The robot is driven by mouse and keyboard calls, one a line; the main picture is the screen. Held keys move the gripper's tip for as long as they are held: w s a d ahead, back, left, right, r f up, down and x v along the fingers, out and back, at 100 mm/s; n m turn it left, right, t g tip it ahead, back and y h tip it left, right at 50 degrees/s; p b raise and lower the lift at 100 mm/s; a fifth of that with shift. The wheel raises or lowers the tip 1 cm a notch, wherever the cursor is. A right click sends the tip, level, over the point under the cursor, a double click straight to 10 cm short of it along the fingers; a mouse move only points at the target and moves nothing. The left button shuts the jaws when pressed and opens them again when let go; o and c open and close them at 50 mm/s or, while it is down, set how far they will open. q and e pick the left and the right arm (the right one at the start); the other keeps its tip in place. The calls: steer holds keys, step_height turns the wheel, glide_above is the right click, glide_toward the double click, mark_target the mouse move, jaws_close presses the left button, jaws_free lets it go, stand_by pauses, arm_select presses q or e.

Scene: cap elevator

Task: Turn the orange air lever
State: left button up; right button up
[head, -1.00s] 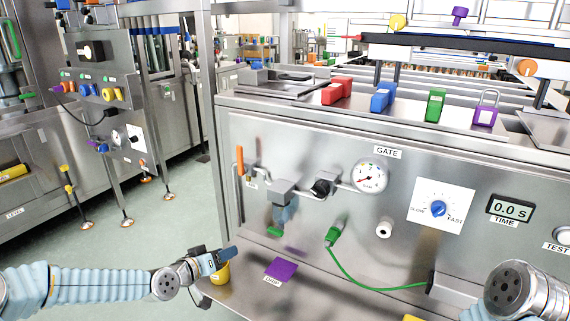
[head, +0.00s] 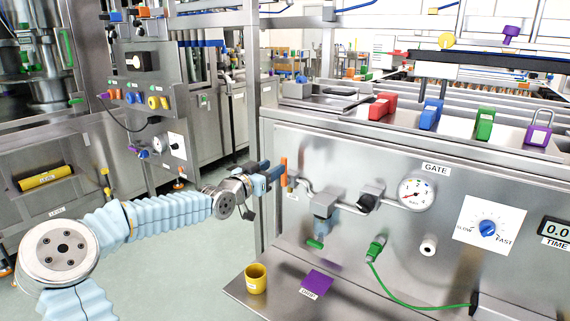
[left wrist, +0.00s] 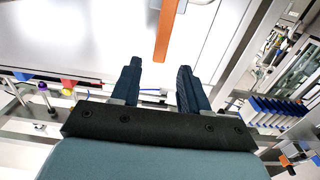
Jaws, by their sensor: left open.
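The orange air lever (head: 283,172) stands upright at the left end of the gate panel's front, by the pipe fittings. My left gripper (head: 272,174) is open and at the lever's left side in the head view. In the left wrist view the lever (left wrist: 166,30) runs down from the top edge, and its near end shows in the gap between the two fingertips (left wrist: 158,66). Neither finger is clearly touching it; I cannot tell how deep it lies between them. My right gripper is not in view.
The gate panel holds a gauge (head: 415,194), a speed dial (head: 488,229) and a green connector (head: 376,248) with a cable. A yellow cup (head: 256,279) and a purple pad (head: 317,284) are on the lower shelf. Colored blocks line the top ledge.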

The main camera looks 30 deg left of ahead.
arm_select(q)
steer(key=w, duration=0.6)
steer(key=shift+w+d+p, duration=0.25)
steer(key=shift+w+p, duration=0.1)
steer(key=shift+p, duration=0.05)
jaws_close()
